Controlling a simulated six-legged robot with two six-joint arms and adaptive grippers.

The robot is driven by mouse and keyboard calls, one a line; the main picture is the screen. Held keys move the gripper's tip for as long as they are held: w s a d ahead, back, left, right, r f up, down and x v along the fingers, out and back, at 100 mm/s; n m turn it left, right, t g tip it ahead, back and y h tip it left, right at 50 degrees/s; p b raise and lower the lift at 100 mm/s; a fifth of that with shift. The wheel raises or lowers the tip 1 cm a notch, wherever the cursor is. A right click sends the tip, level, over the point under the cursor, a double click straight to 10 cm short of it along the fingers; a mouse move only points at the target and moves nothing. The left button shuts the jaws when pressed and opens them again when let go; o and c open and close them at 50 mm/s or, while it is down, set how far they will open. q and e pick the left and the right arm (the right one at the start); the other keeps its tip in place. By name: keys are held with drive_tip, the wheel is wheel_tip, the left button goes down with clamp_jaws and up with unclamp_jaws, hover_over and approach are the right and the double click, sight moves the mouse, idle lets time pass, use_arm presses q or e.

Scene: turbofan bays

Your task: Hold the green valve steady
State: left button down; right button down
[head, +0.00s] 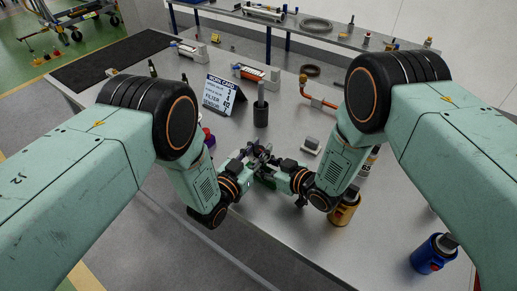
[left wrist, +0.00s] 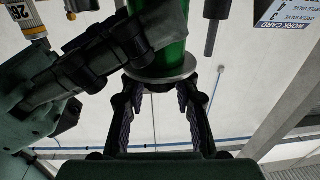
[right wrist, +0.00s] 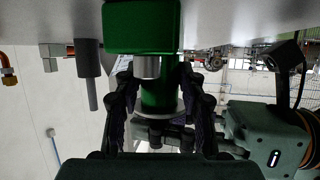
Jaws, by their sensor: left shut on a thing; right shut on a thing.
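The green valve (right wrist: 142,28) is a green body with a silver collar and a pale flange. It also shows in the left wrist view (left wrist: 168,45), between the fingers. In the head view only a little dark green shows, as both grippers cover it. My left gripper (head: 258,158) and my right gripper (head: 276,178) meet at the valve from either side, close to the table's near edge. Both are shut on it. The right gripper's dark fingers cross the valve in the left wrist view. How the valve rests below is hidden.
A work card (head: 219,94) and a dark cup with a grey rod (head: 261,112) stand beyond the grippers. A grey block (head: 311,145) lies to the right. A gold canister (head: 344,211) and a blue canister (head: 434,253) stand at the near right.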

use_arm(q)
drive_tip(key=shift+d+n+t+y, duration=0.15)
drive_tip(key=shift+n+t+y, duration=0.4)
drive_tip(key=shift+y, duration=0.25)
drive_tip(key=c, duration=1)
unclamp_jaws()
drive_tip(key=v, duration=1.2)
drive_tip(key=shift+s+r, duration=0.1)
drive_tip(key=shift+s, duration=0.05)
